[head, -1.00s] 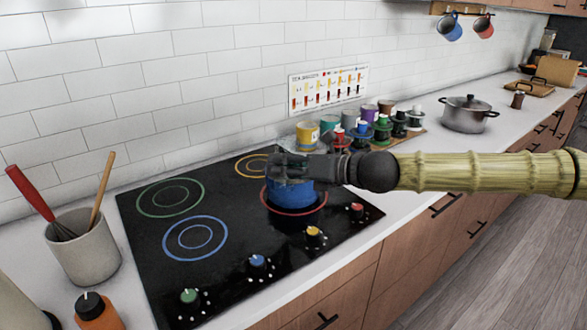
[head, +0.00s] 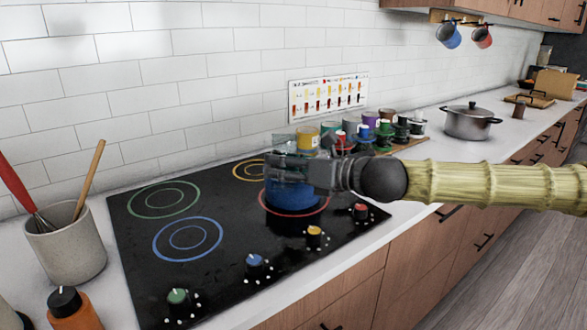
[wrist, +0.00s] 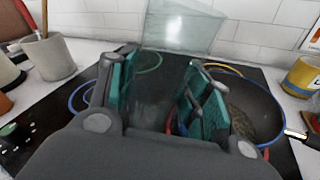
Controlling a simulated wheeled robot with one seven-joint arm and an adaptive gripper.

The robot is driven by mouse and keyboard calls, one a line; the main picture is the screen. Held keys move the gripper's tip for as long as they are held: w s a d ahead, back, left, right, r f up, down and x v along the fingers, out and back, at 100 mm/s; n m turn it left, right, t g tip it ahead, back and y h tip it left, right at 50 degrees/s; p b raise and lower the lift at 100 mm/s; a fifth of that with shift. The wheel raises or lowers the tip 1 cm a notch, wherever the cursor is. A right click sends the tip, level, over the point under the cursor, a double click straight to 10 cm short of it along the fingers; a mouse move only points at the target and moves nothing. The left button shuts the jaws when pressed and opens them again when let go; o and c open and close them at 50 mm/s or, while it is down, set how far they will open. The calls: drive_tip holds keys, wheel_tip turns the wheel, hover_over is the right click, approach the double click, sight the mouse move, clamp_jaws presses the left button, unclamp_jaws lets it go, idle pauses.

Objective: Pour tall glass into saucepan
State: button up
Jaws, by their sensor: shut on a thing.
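My gripper (head: 285,166) is shut on a clear, faintly teal tall glass (wrist: 180,30). The glass stands between the two fingers in the wrist view (wrist: 160,95) and looks about upright. I cannot tell what is inside it. A blue saucepan (head: 292,198) sits on the red-ringed burner, just below my gripper in the head view, partly hidden by it. In the wrist view the saucepan (wrist: 262,108) shows a dark inside, to the right of the fingers, with its handle towards the right edge.
The black cooktop (head: 150,265) has coloured rings and front knobs; its left burners are clear. A utensil crock (head: 65,245) and an orange bottle (head: 75,310) stand at left. Several cups and jars (head: 375,130) stand behind, with a steel pot (head: 470,122) farther right.

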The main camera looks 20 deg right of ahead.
drive_tip(key=shift+s+f+n+b, duration=0.2)
drive_tip(key=shift+f+n+b, duration=0.4)
drive_tip(key=shift+b, duration=1.05)
drive_tip(key=shift+s+a+f+t+b, duration=0.1)
drive_tip(key=shift+f+t+b, duration=0.25)
drive_tip(key=shift+b, duration=0.65)
drive_tip(key=shift+s+a+n+t+y+b, duration=0.15)
drive_tip(key=shift+n+b, duration=0.4)
drive_tip(key=shift+b, duration=0.55)
drive_tip(key=shift+s+n+t+y+b, duration=0.15)
drive_tip(key=shift+n+b, duration=0.4)
drive_tip(key=shift+b, duration=0.5)
